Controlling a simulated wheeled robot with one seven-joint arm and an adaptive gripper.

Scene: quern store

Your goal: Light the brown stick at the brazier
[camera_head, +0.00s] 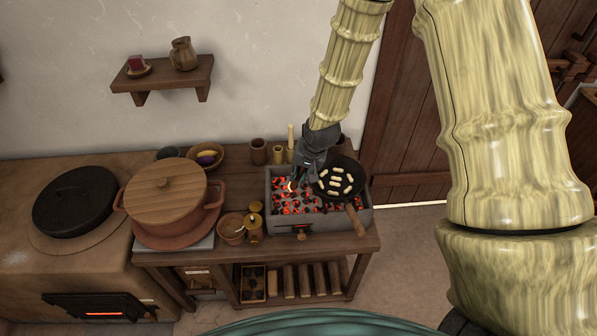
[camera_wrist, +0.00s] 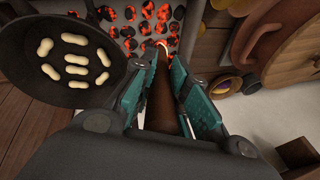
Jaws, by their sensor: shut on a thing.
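The brown stick (camera_wrist: 163,95) is between the fingers of my gripper (camera_wrist: 157,90) in the wrist view, pointing away from the wrist. Its far end glows orange-white at the coals. The brazier (camera_head: 279,186) is a grey box of red-glowing coals on the wooden table; its coals also show at the top of the wrist view (camera_wrist: 150,14). My gripper (camera_head: 299,181) is shut on the stick, low over the left-middle of the brazier. In the head view the stick is mostly hidden by the gripper; only a bright spot shows at its tip. I cannot tell whether the tip touches the coals.
A dark pan (camera_head: 345,170) with several peanuts sits over the brazier's right side, close beside my gripper. A big lidded pot (camera_head: 171,204), small jars (camera_head: 255,228) and a bowl (camera_head: 231,236) stand to the left. Cups (camera_head: 258,152) and a pale candle (camera_head: 290,137) stand behind.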

